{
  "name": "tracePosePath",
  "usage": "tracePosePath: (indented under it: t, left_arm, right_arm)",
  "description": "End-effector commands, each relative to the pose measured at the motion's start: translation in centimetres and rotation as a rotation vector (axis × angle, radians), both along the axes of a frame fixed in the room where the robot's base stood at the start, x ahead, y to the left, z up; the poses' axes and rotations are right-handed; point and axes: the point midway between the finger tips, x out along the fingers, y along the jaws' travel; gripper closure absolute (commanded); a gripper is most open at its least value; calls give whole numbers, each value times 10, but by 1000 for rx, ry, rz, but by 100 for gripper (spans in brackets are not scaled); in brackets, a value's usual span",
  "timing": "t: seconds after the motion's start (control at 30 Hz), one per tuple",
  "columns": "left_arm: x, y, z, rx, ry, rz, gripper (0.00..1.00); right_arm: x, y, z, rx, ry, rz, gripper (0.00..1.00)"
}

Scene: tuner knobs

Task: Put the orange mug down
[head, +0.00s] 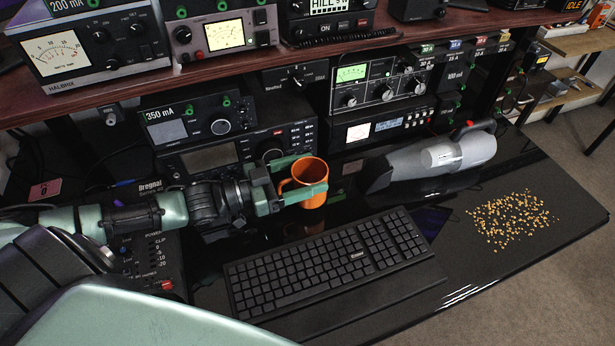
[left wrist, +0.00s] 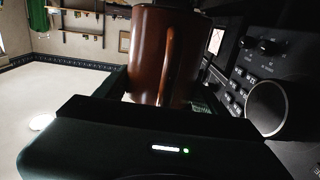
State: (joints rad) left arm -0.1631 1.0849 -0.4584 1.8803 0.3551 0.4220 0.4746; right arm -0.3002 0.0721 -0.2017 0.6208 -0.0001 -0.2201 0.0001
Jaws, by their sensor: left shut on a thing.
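The orange mug (head: 310,176) is upright in the head view, behind the keyboard and in front of the radio equipment. My left gripper (head: 302,181) comes in from the left and is shut on the mug, with green fingers around its body. The mug's handle faces my gripper. In the left wrist view the mug (left wrist: 165,55) looks dark reddish brown, close between the fingers. I cannot tell whether its base touches the desk. My right gripper is not in view.
A black keyboard (head: 330,262) lies in front of the mug. A grey handheld vacuum (head: 430,160) lies to the right. Small tan crumbs (head: 512,217) are scattered on the glossy black desk (head: 455,235) at the right. Radio units (head: 235,160) stand behind.

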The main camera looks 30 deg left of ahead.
Motion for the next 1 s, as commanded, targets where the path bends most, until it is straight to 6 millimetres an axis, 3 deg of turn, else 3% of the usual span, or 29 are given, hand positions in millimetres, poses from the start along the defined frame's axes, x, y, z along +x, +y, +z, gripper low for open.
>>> tracePosePath:
  t: [0.8,0.83,0.9,1.0]
  left_arm:
    - [0,-1,-20,-2,-4,-2,87]
    - [0,-1,-21,0,-1,-1,25]
    - [0,-1,-21,0,-1,-1,9]
    - [0,-1,-21,0,-1,-1,9]
  right_arm:
    - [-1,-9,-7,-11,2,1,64]
    - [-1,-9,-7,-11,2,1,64]
    - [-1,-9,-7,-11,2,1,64]
    - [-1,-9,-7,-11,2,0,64]
